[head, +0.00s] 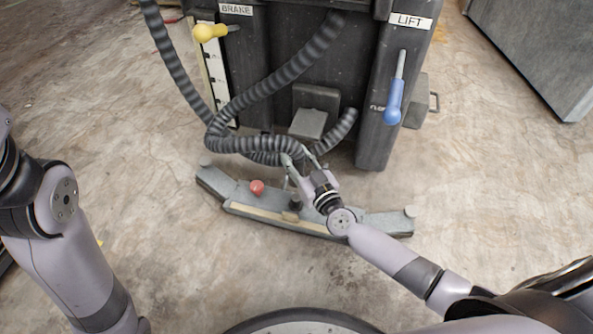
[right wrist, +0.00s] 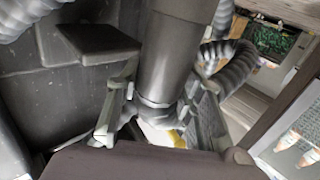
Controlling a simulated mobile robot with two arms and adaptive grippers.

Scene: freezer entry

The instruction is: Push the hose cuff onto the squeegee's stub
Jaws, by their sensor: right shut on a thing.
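The squeegee (head: 370,222) is a long grey bar lying on the floor before the dark machine, with a red knob (head: 257,187) on its left half. My right gripper (head: 291,168) is above its middle, shut on the hose cuff. In the right wrist view the cuff (right wrist: 172,55) is a smooth dark cylinder between both fingers. The ribbed grey hose (head: 240,104) loops down the machine's front to the gripper. The stub is mostly hidden below my gripper, and I cannot tell whether the cuff touches it. My left gripper is outside the views.
The dark machine (head: 378,135) stands just behind the squeegee, with a yellow-handled BRAKE lever (head: 209,32) and a blue-handled LIFT lever (head: 393,101). A grey box (head: 540,45) stands at the upper right. The concrete floor between the squeegee and my base is clear.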

